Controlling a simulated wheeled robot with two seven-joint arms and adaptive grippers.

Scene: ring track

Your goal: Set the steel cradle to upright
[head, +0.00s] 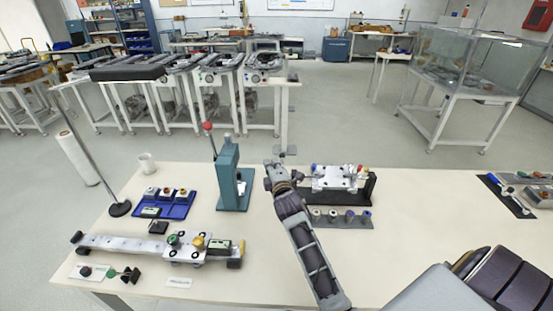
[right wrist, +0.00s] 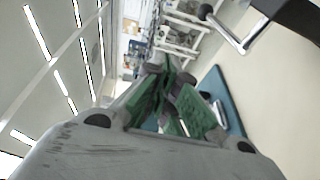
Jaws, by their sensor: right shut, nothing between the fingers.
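The steel cradle (head: 335,178) is a pale metal piece with small fittings, carried on a black stand (head: 369,189) right of the table's middle in the head view. Its exact tilt is too small to tell. A metal crank with a dark ball knob (right wrist: 205,12) shows at the top right there, apart from the fingers, beside a black block (right wrist: 292,16). My left gripper is not in view.
A teal press (head: 229,175) with a red-knobbed lever stands left of my right gripper. A grey rack (head: 340,220) of small pegs lies in front of the cradle. A blue tray (head: 176,211) and a long rail (head: 125,243) are further left.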

